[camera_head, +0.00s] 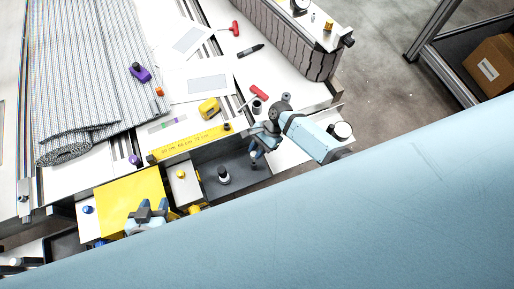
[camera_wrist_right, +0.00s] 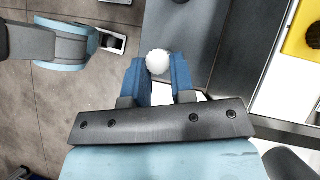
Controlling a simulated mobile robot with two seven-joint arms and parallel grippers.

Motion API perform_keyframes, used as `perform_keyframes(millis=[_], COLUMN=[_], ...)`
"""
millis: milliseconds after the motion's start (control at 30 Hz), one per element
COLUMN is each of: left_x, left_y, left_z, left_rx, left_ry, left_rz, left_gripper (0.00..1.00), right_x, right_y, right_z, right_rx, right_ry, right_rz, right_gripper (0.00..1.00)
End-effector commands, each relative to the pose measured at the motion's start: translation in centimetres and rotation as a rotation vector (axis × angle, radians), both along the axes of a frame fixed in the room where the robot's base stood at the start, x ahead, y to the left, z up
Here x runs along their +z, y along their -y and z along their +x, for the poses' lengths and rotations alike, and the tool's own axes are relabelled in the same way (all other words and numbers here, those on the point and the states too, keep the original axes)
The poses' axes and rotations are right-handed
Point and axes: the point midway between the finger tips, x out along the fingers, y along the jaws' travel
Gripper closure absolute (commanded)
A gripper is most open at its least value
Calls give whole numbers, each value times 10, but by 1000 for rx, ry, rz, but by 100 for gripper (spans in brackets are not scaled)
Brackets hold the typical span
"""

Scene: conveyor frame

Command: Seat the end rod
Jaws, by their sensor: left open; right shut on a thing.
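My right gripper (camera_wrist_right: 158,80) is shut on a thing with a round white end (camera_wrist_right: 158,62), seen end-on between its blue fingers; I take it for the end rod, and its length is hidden. In the head view the right gripper (camera_head: 256,152) is over the right part of a dark grey tray (camera_head: 238,190), and the held thing is too small to make out. My left gripper (camera_head: 152,209) is open over a yellow panel (camera_head: 118,200) at the lower left. The rod's seat cannot be made out.
A dark cylinder (camera_head: 223,176) stands in the tray. A yellow ruler (camera_head: 190,146), a yellow tape measure (camera_head: 209,108), red-handled tools (camera_head: 259,92) and a marker (camera_head: 251,51) lie on the white table. A ribbed grey belt (camera_head: 90,75) covers the left. A box (camera_head: 495,65) sits on a shelf.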

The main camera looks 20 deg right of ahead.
Motion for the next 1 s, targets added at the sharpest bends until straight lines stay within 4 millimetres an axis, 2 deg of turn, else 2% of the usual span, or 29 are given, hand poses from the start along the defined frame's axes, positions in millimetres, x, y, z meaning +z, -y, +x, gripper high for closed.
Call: perform_keyframes(millis=[1000], left_x=[7], left_y=[0], left_z=[0], left_rx=[0], left_ry=[-3], left_rz=[1], left_gripper=[57], right_x=[-2], right_y=[0], right_z=[0], right_rx=[0], right_ry=[0], right_rz=[0], right_gripper=[100])
